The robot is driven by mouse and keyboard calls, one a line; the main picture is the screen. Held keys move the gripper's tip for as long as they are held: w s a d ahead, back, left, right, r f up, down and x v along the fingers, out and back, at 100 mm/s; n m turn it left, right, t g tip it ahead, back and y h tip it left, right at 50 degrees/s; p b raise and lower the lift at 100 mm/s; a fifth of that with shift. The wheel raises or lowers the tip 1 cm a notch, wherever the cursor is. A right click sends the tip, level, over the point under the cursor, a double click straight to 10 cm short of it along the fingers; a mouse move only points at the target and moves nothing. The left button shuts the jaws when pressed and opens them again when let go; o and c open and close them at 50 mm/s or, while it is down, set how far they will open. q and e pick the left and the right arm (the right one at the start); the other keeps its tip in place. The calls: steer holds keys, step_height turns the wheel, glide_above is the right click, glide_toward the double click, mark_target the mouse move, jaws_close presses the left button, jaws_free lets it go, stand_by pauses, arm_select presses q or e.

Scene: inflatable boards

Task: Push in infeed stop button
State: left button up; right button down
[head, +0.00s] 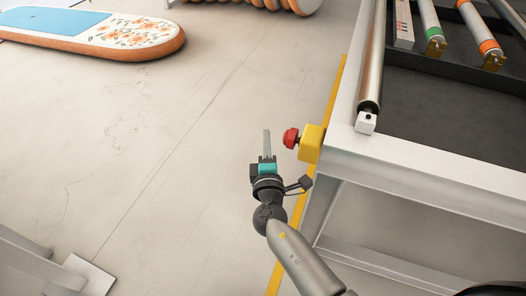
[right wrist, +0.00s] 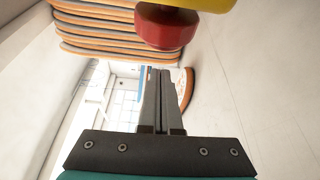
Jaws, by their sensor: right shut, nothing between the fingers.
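The infeed stop button (head: 291,138) is a red mushroom head on a yellow box (head: 310,144), fixed to the side of the white table frame and facing left. My right gripper (head: 267,133) is shut and empty, just left of the button and apart from it in the head view. In the right wrist view the red button (right wrist: 165,27) is at the top, with the yellow box (right wrist: 205,4) above it. The shut fingers (right wrist: 163,78) show below the button, pointing past it. I cannot tell the exact gap. My left gripper is not in view.
The white table frame (head: 430,167) with a metal roller (head: 373,62) and a dark surface stands at right. A yellow line (head: 334,92) runs on the floor beside it. An inflatable board (head: 120,34) lies at upper left. The floor left of my gripper is clear.

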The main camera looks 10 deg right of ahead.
mark_target(286, 137)
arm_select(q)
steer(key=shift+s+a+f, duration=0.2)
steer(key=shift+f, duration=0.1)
arm_select(e)
steer(key=shift+s+d, duration=0.45)
steer(key=shift+d, duration=0.2)
steer(key=shift+s+d, duration=0.45)
steer(key=shift+d, duration=0.15)
